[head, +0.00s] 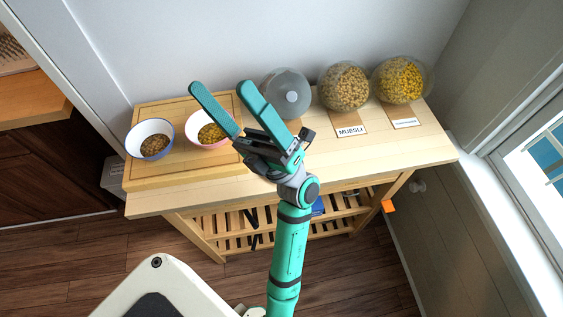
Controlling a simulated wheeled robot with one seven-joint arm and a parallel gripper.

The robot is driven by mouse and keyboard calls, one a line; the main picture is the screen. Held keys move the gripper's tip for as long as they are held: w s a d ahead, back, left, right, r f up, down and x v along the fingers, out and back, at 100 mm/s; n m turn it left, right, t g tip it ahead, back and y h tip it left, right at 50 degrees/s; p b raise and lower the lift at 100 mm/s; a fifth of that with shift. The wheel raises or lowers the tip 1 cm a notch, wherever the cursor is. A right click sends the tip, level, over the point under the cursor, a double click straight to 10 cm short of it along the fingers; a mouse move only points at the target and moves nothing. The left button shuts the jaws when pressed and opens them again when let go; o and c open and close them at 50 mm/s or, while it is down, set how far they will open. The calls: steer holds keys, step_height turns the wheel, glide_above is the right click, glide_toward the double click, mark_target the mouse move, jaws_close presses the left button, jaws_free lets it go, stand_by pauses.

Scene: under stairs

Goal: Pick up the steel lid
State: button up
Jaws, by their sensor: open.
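A round grey domed thing (287,93) with a pale disc at its middle stands at the back of the wooden table; it looks like the steel lid. I cannot tell whether it rests on a container. My gripper (219,87) is open, its two teal fingers spread wide and empty. My gripper's right finger and wrist pass close to the dome's lower left edge. The height of the gripper above the table is hard to tell.
A cutting board (190,172) holds a blue-rimmed bowl (137,133) and a pink bowl (193,140) with food. Round jars of muesli (345,86) and yellow cereal (400,79) stand right of the dome. The table's front right (400,148) is clear. A wall runs behind.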

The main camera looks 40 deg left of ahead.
steer(key=s+a+f+n+g+h, duration=0.1)
steer(key=s+a+n+g+h, duration=0.6)
steer(key=n+h, duration=0.5)
steer(key=a+f+t+h, duration=0.4)
steer(key=f+t+h, duration=0.3)
steer(key=f, duration=0.3)
steer(key=w+d+f+t+h, duration=0.3)
steer(key=w+f+t+h, duration=0.15)
steer(key=w+f, duration=0.3)
steer(key=w+d+f+m+t+h, duration=0.1)
steer(key=w+d+t+h, duration=0.1)
steer(key=w+d+t, duration=0.3)
steer(key=w+d+f+t+h, duration=0.1)
steer(key=w+d+t+h, duration=0.15)
steer(key=w, duration=0.45)
steer(key=shift+g, duration=0.3)
steer(key=f, duration=0.9)
steer(key=shift+w+d+f, duration=0.3)
steer(key=shift+w+f, duration=0.1)
steer(key=shift+a+f, duration=0.15)
steer(key=shift+f, duration=0.45)
steer(key=shift+s, duration=0.2)
steer(key=c, duration=1.7)
steer(key=shift+c, duration=0.5)
